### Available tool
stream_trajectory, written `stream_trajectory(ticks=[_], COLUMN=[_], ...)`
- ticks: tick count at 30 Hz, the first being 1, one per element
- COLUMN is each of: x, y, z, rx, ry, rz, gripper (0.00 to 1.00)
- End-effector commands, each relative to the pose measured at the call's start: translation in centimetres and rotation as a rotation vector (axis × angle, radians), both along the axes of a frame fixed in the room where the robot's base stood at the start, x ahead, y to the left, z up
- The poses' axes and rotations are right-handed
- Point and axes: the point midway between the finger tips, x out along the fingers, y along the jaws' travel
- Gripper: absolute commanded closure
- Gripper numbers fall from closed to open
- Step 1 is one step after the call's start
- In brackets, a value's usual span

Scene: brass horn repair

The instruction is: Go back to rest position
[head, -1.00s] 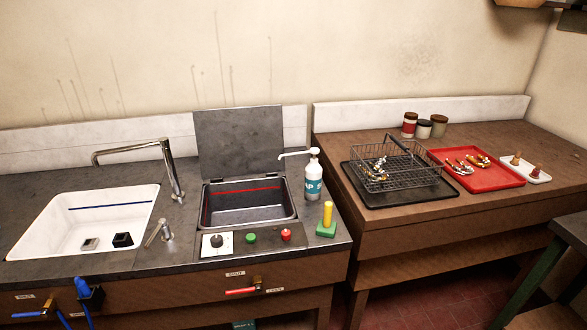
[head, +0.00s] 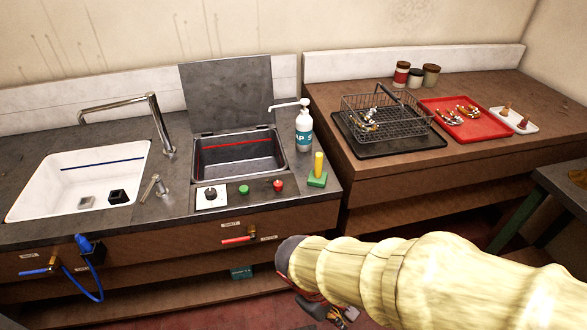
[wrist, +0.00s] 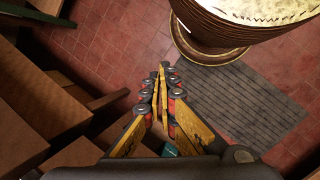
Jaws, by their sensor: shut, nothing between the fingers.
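My gripper shows in the wrist view (wrist: 161,72) with its yellow fingers together and nothing between them. It points down over the red tiled floor. In the head view my gripper (head: 340,318) hangs low at the bottom edge, partly cut off, in front of the benches and touching nothing that I can see. My pale, ribbed arm reaches in from the lower right of the head view.
The sink counter holds a white sink (head: 40,190), a lidded basin (head: 240,155), a soap bottle (head: 304,130) and a yellow-handled green brush (head: 318,170). The right bench has a wire basket (head: 385,118) on a black tray, a red tray (head: 462,130) and jars.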

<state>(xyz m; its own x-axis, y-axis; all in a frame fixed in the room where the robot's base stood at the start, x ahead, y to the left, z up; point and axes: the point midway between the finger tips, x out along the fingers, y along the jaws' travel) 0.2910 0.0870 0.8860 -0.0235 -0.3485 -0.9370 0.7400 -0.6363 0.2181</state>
Motion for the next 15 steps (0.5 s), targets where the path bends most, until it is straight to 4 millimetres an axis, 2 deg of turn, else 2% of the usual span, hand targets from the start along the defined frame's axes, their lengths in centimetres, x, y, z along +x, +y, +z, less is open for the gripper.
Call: stream_trajectory(ticks=[1,5,8,12,15], x=[0.0,0.2,0.4,0.5,0.6], y=[-0.1,-0.1,-1.0,-3.8,-6.1], z=[2.1,6.7,10.5,15.9,19.1], rx=[0.086,0.281,0.404,0.508,0.531], ry=[-0.05,-0.17,-0.276,-0.444,-0.554], rz=[-0.098,-0.312,-0.451,-0.591,-0.65], gripper=[1.0,1.0,1.0,1.0,1.0])
